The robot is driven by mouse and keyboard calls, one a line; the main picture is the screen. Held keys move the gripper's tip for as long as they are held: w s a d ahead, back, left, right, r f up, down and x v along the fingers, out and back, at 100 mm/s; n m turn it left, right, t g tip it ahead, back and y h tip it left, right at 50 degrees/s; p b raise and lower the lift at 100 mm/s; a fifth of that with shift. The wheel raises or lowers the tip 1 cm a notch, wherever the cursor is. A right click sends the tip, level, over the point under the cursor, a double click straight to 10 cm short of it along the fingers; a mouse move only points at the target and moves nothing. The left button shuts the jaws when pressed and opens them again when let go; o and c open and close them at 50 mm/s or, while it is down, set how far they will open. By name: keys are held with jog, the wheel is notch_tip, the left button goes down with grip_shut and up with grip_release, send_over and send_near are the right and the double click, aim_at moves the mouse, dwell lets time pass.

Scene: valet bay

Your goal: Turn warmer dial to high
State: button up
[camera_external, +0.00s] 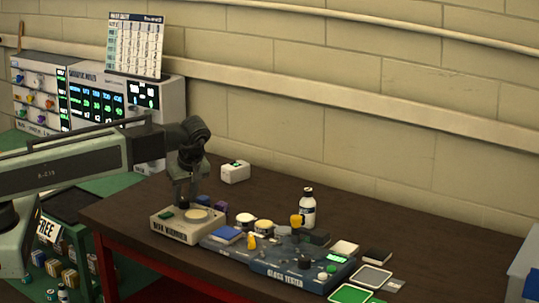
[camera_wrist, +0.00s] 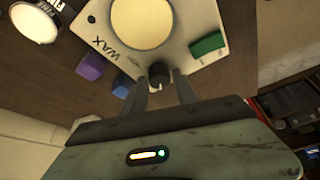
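The wax warmer (camera_external: 187,230) is a pale box on the dark bench, with a round cream plate and a green block on top. In the wrist view the warmer (camera_wrist: 185,28) fills the top middle. Its dark dial (camera_wrist: 158,73) sits at the warmer's near edge. My gripper (camera_external: 185,204) is low over the warmer, pointing down. In the wrist view my gripper (camera_wrist: 159,80) has its two fingertips apart, one on each side of the dial. I cannot tell whether they touch it. The dial is not clear in the external view, and its setting is not readable.
A blue glass tester (camera_external: 290,268) and several small pots and blocks crowd the bench right of the warmer. A white bottle (camera_external: 307,212) stands behind them. A small white box (camera_external: 235,172) sits at the back. Bare bench lies between this box and the bottle.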

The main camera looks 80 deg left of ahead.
grip_shut()
jog(key=m, duration=0.2)
jog(key=m+t, duration=0.2)
jog(key=m, duration=0.1)
jog(key=shift+s+d+m, duration=0.1)
jog(key=shift+s+m, duration=0.15)
jog(key=shift+m, duration=0.05)
jog(key=m+t, duration=0.1)
jog(key=m, duration=0.3)
jog(key=shift+m+t, duration=0.3)
jog(key=shift+t, duration=0.1)
jog(key=shift+m, duration=0.3)
